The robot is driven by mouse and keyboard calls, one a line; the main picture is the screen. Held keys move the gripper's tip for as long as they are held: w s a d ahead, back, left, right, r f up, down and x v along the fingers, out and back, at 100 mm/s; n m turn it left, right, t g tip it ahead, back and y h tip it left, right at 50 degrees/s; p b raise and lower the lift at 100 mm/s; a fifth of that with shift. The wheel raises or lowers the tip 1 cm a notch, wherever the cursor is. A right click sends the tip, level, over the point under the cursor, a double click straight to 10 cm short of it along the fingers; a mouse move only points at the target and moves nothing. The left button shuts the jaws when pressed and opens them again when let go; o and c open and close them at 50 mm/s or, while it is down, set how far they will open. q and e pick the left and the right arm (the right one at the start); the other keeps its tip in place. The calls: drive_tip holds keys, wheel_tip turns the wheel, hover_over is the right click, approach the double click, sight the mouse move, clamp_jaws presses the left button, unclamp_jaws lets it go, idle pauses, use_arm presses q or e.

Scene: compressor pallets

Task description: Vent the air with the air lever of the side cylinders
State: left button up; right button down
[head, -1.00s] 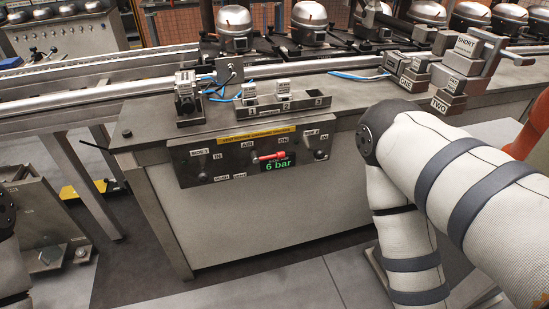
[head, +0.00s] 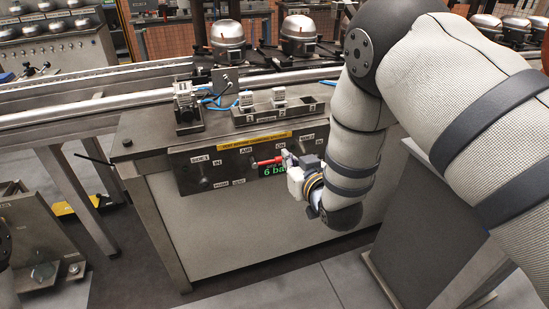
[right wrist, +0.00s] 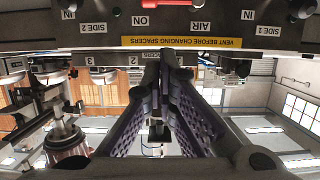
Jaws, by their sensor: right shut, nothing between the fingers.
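In the right wrist view the closed fingers (right wrist: 168,58) point at the panel, which appears upside down, with a bit of the red lever (right wrist: 173,3) at the top edge. My left gripper is out of view.
A yellow warning strip (head: 254,141) runs along the panel top. A spacer rack (head: 273,115) with white-topped blocks stands above it on the bench. A side cylinder fixture (head: 187,105) with blue hoses is at its left. My right arm hides the bench's right part.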

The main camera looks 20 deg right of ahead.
drive_tip(key=shift+w+r, duration=0.35)
drive_tip(key=shift+r, duration=0.1)
drive_tip(key=b, duration=0.2)
hover_over(269, 162)
drive_tip(key=s+d, duration=0.1)
drive_tip(key=s, duration=0.1)
drive_tip(key=f, duration=0.3)
drive_tip(key=shift+w+d+f, duration=0.1)
drive_tip(key=shift+w+d, duration=0.1)
wheel_tip(269, 162, down, 2)
drive_tip(key=shift+f+b, duration=0.2)
drive_tip(key=shift+b, duration=0.1)
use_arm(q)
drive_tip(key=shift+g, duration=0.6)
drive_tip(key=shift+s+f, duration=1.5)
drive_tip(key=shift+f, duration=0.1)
use_arm(e)
drive_tip(key=shift+f, duration=0.45)
drive_tip(key=shift+d+f+m, duration=0.15)
drive_tip(key=shift+f+m, duration=0.05)
drive_tip(key=shift+m, duration=0.1)
